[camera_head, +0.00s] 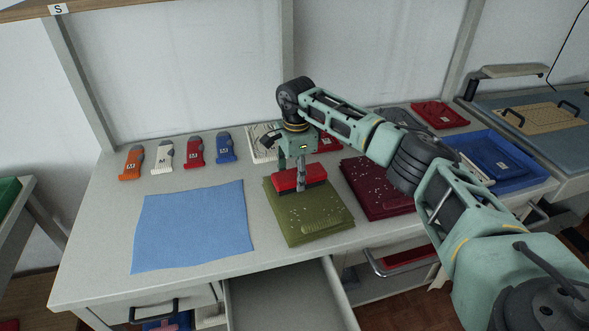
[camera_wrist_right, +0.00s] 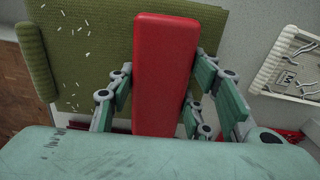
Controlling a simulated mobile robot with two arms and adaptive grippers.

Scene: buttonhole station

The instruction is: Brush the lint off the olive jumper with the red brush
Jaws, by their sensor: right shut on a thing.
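The olive jumper (camera_head: 312,221) lies folded on the bench, right of a blue cloth. The wrist view shows white lint specks on the left part of the jumper (camera_wrist_right: 100,62). My right gripper (camera_head: 299,184) is shut on the red brush (camera_head: 316,173) at the jumper's back part. The brush also shows in the wrist view (camera_wrist_right: 166,65), upright in the picture between the fingers. I cannot tell whether its bristles touch the jumper. The gripper and brush hide part of the jumper's back edge. My left gripper is not in view.
A maroon jumper (camera_head: 371,188) with white specks lies close on the right, under my right arm. A blue cloth (camera_head: 192,228) lies left. An open drawer (camera_head: 283,298) sticks out in front. A blue tray (camera_head: 535,174) stands right.

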